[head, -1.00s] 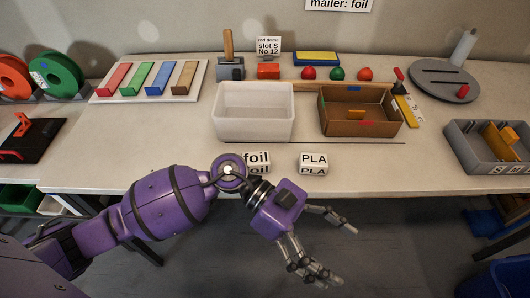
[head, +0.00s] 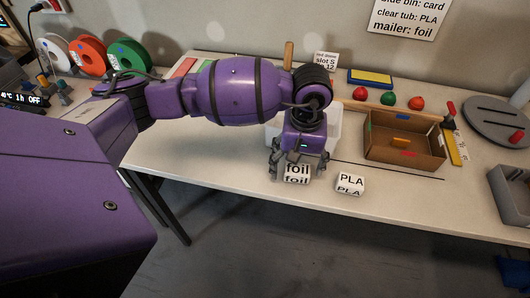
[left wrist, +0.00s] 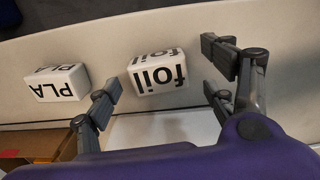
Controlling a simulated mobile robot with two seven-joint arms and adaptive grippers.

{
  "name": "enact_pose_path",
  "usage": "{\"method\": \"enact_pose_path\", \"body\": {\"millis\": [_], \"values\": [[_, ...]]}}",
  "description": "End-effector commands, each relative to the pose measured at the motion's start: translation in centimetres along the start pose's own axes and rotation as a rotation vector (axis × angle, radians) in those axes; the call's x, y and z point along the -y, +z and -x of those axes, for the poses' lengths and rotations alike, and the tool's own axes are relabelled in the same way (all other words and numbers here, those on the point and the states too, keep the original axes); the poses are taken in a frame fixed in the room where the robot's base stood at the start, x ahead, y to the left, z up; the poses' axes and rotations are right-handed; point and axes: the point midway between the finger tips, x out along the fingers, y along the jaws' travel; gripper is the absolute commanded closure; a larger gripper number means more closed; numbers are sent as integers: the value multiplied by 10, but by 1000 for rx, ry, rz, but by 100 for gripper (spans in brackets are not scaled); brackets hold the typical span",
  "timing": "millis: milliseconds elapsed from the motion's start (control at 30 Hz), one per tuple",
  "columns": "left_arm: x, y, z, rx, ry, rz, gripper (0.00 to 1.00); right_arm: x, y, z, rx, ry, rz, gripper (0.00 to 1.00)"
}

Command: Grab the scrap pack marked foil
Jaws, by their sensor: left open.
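The foil pack (head: 297,174) is a small white block with black "foil" lettering, near the table's front edge. In the left wrist view the foil pack (left wrist: 157,72) lies ahead of and between the open fingers, apart from them. My left gripper (head: 298,172) is over it in the head view, its fingers open on either side. It also shows in the left wrist view (left wrist: 162,88). The similar PLA pack (head: 350,183) sits to the right of the foil pack, and shows left of it in the left wrist view (left wrist: 60,83). My right gripper is not in view.
A white tub (head: 334,128) stands behind my left gripper, partly hidden by it. A cardboard box (head: 404,149) stands to its right. A wall sign (head: 404,17) reads "mailer: foil". Free table lies left of the packs.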

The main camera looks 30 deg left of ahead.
Motion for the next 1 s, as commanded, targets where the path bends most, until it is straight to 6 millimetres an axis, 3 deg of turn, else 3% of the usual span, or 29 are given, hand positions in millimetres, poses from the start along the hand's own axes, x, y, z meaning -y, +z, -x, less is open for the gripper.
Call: {"method": "enact_pose_path", "body": {"millis": [167, 400, 700, 1000], "values": [[-2, -1, -16, -2, 3, 1, 23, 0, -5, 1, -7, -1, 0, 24], [-2, -1, -18, -4, 3, 0, 23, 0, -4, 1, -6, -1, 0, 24], [-2, -2, -18, -4, 3, 0, 62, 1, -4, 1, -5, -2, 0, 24], [-2, -2, -16, -5, 4, 0, 64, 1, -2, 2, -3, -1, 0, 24]]}}
